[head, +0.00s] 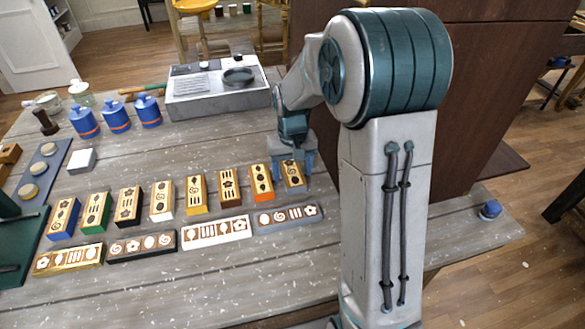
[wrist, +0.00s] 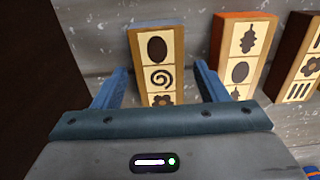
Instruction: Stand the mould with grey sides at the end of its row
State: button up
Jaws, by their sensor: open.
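The mould with grey sides (wrist: 158,68) has a pale wooden face with a dark oval, a spiral and a flower. It is at the right end of the row in the head view (head: 293,174), right of the orange-sided mould (head: 261,181). My gripper (wrist: 160,85) is open, with one blue finger on each side of the grey-sided mould. In the head view my gripper (head: 293,160) is above and around that mould. I cannot tell whether the fingers touch it. Its lower end is hidden by my gripper in the wrist view.
Several other moulds, such as a blue-sided one (head: 62,219), continue the row leftward. Longer moulds lie in front, including a blue-grey one (head: 288,218). Blue bottles (head: 115,115) and a grey tray (head: 215,100) stand behind. A dark brown panel (head: 480,110) rises at the right.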

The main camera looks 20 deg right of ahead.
aim_at(293, 172)
notch_tip(293, 172, up, 12)
jog(key=s+f+t, duration=0.1)
jog(key=s+t, duration=0.2)
jog(key=s, duration=1.8)
jog(key=shift+f, duration=0.35)
